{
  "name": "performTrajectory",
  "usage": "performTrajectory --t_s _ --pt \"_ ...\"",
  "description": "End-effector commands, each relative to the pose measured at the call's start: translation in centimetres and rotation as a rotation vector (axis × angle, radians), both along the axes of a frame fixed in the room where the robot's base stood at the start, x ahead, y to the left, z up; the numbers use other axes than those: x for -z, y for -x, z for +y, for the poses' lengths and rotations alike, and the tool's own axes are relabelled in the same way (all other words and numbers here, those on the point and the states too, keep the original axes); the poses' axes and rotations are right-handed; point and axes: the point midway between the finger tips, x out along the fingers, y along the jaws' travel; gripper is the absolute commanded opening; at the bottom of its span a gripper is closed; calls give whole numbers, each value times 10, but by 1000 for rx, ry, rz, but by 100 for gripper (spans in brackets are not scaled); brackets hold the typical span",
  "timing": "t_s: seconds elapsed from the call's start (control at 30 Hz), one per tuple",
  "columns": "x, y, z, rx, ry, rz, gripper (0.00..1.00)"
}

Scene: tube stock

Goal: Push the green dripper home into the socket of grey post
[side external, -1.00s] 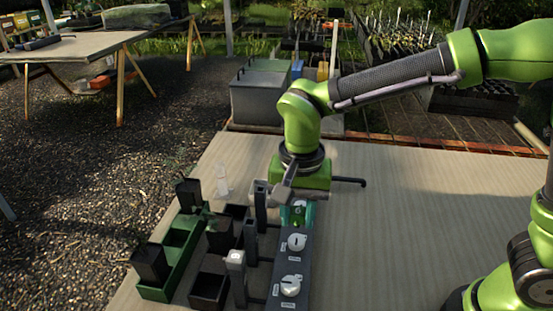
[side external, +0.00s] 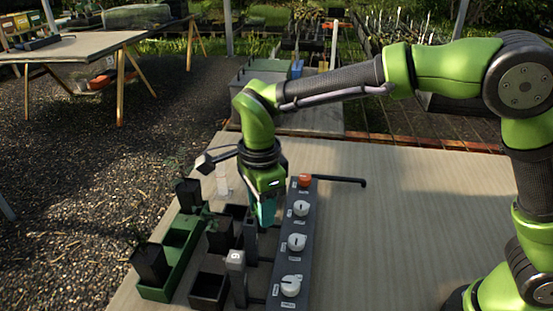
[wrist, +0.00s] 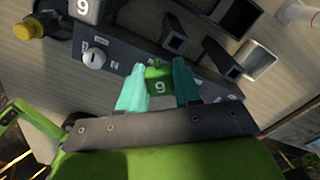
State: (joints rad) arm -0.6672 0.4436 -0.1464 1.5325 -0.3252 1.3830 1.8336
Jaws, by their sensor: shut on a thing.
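In the side view my gripper (side external: 263,215) is over the far end of the row of posts, left of the dark panel, and the dripper is hidden there. Dark grey posts with open square sockets show in the wrist view: one at the middle (wrist: 174,42) and one by the right finger (wrist: 217,57). The front post (side external: 238,285) carries a light grey block marked 9 (side external: 236,259). I cannot tell whether the dripper touches a socket.
A dark panel (side external: 275,265) with several white dials and an orange button (side external: 305,180) lies right of the posts. A green tray (side external: 158,291) with black pots stands left. A clear container (side external: 222,183) is behind. The right of the table is bare.

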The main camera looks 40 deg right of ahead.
Motion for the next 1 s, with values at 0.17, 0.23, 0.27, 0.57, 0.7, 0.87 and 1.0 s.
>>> performTrajectory --t_s 0.17,0.23,0.27,0.57,0.7,0.87,1.0 --pt "-9 -24 13 375 -1 -2 5" --pt "-15 -28 15 482 -1 -1 5" --pt "-17 -28 15 518 -1 -1 5" --pt "-16 -26 15 642 0 1 5" --pt "-10 -26 15 641 0 1 5" --pt "-2 -26 15 641 0 1 5" --pt "5 -26 15 639 0 0 5"
